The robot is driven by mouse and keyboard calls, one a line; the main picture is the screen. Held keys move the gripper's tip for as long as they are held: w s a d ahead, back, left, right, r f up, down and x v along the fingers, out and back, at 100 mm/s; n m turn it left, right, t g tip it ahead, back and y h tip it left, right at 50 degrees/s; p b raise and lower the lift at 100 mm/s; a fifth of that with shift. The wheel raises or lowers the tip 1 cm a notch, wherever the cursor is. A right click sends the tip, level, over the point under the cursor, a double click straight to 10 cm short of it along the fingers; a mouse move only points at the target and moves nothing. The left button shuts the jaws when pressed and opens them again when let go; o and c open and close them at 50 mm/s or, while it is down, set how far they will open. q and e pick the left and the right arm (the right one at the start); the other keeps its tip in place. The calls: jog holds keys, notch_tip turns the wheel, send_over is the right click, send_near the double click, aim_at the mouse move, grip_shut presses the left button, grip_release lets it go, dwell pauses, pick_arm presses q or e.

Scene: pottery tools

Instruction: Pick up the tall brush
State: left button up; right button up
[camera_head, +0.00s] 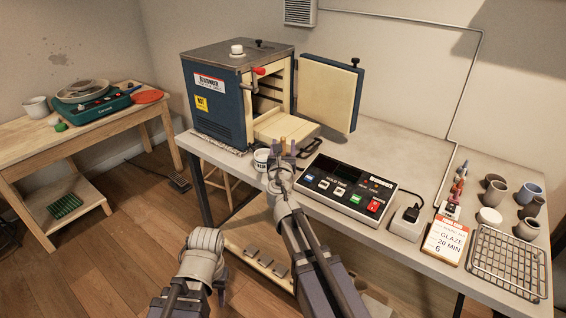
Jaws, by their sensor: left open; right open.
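My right gripper (283,150) is open at the front edge of the metal table, just before the open kiln. Slim tan-brown upright pieces (283,127) show right behind its fingertips. They may be brush handles, but they are too small to tell, and I cannot tell whether they stand between the fingers. A small white labelled cup (262,159) stands just left of this gripper. I cannot make out the tall brush for certain. Of my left arm only grey links show at the bottom; its fingers are not visible.
A blue kiln (217,104) stands at the back with its door (327,92) open. A control box (349,187) lies right of my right gripper. Farther right are a glaze card (446,241), a wire rack (506,261) and several small pots (528,193). A wooden side table (75,145) stands left.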

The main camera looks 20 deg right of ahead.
jog(key=x, duration=0.5)
jog(key=shift+w, duration=0.3)
grip_shut()
dwell(1.3)
